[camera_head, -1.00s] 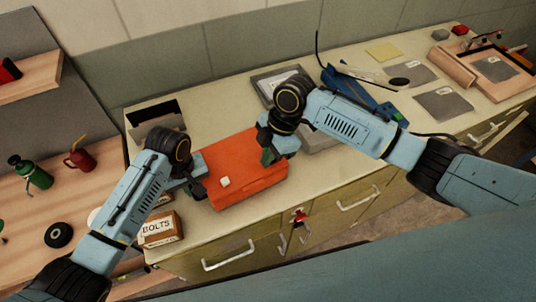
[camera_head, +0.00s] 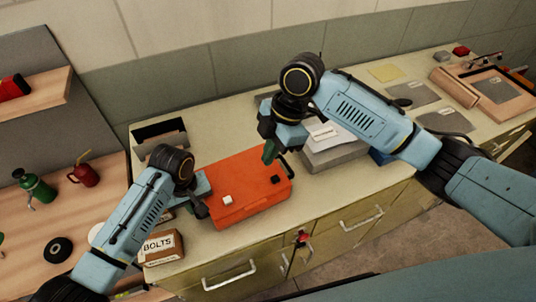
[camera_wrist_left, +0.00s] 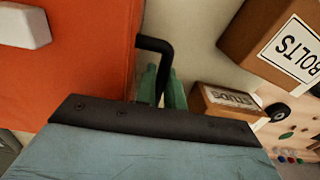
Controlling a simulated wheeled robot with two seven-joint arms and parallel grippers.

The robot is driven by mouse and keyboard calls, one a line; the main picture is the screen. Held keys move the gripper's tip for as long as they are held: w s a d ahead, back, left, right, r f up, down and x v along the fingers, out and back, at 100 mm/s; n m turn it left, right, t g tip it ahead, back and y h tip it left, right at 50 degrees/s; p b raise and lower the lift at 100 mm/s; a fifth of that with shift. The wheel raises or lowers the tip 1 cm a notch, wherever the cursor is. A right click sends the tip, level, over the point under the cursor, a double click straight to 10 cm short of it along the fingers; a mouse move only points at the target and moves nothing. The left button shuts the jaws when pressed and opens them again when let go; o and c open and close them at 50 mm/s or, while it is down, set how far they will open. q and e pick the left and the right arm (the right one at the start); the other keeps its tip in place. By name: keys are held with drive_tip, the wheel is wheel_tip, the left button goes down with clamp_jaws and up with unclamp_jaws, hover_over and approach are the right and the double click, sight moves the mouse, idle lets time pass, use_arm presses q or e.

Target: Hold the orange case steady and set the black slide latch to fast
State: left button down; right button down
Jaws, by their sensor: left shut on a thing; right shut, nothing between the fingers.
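The orange case (camera_head: 245,205) lies on the bench, with a small white block (camera_head: 227,200) on the left of its top. The black slide latch (camera_head: 276,179) shows as a small dark block near the right end of the top; its marking is too small to read. My left gripper (camera_head: 202,210) is at the case's left end. In the left wrist view its green fingers (camera_wrist_left: 163,90) are shut on the case's black handle (camera_wrist_left: 155,46). My right gripper (camera_head: 270,153) is shut and empty over the case's back right part, apart from the latch.
A box marked BOLTS (camera_head: 162,247) stands close to my left arm, with a STUDS box (camera_wrist_left: 228,102) beside it. A grey box (camera_head: 335,152) is right of the case. A dark open bin (camera_head: 160,135) is behind. Drawers are below the bench's front edge.

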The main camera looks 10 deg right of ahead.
use_arm(q)
drive_tip(key=c, duration=1.4)
unclamp_jaws()
drive_tip(key=shift+r, duration=0.15)
